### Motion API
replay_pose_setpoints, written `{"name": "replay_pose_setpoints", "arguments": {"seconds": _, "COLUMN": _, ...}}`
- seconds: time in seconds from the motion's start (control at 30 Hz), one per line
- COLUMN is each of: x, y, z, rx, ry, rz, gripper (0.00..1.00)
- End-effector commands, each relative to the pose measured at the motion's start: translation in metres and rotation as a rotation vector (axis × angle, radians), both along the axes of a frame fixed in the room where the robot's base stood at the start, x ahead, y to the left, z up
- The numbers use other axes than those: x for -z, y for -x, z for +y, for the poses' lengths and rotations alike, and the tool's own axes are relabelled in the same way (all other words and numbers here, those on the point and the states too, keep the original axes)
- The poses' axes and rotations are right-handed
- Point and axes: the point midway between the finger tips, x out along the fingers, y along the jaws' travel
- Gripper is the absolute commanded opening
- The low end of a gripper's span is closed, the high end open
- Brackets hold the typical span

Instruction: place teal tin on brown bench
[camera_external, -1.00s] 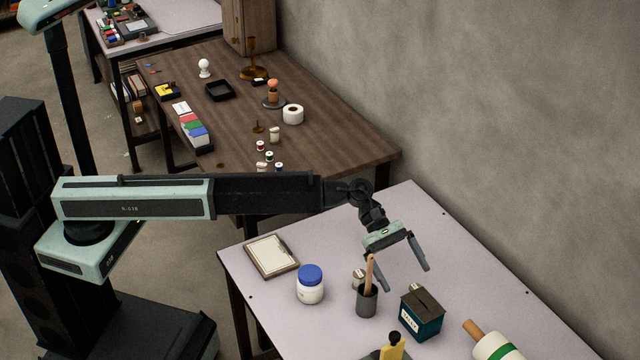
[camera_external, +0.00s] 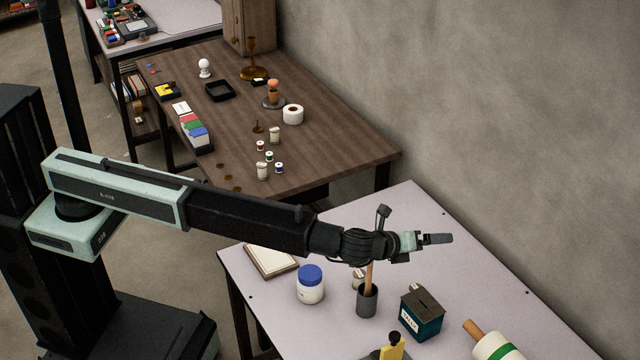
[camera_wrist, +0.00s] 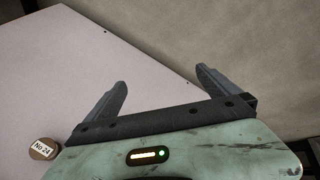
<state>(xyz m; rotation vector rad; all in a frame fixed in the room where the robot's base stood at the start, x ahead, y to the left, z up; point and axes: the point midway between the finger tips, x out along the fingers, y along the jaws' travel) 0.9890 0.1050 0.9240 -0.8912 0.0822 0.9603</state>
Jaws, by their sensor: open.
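The teal tin (camera_external: 421,317) is a box with a brown slotted lid and a white label. It stands upright on the pale table at the lower right of the external view. The brown bench (camera_external: 340,151) is the wooden table behind, at the upper middle. My gripper (camera_external: 450,239) is above the pale table, up and to the right of the tin in the picture, and points right. In the wrist view my gripper (camera_wrist: 162,82) has its fingers wide apart with nothing between them. The tin does not show in the wrist view.
On the pale table (camera_external: 420,215) are a blue-lidded jar (camera_external: 310,284), a grey cup with a wooden handle (camera_external: 367,301), a clipboard (camera_external: 271,261) and a green-banded roll (camera_external: 494,347). The bench's right end is bare. A wall (camera_external: 500,120) runs along the right.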

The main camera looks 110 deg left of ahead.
Motion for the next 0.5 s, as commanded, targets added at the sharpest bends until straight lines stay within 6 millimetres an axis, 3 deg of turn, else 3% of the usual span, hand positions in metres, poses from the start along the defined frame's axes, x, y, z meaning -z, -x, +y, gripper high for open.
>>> {"name": "replay_pose_setpoints", "arguments": {"seconds": 0.03, "x": 0.007, "y": -0.002, "z": -0.026, "rx": 0.070, "ry": -0.091, "rz": 0.077, "gripper": 1.00}}
{"name": "replay_pose_setpoints", "arguments": {"seconds": 0.1, "x": 0.014, "y": -0.001, "z": -0.060, "rx": 0.162, "ry": -0.211, "rz": 0.194, "gripper": 1.00}}
{"name": "replay_pose_setpoints", "arguments": {"seconds": 0.23, "x": 0.019, "y": 0.002, "z": -0.106, "rx": 0.292, "ry": -0.398, "rz": 0.367, "gripper": 1.00}}
{"name": "replay_pose_setpoints", "arguments": {"seconds": 0.37, "x": 0.020, "y": 0.004, "z": -0.129, "rx": 0.360, "ry": -0.501, "rz": 0.459, "gripper": 1.00}}
{"name": "replay_pose_setpoints", "arguments": {"seconds": 0.5, "x": 0.019, "y": 0.004, "z": -0.131, "rx": 0.369, "ry": -0.518, "rz": 0.476, "gripper": 1.00}}
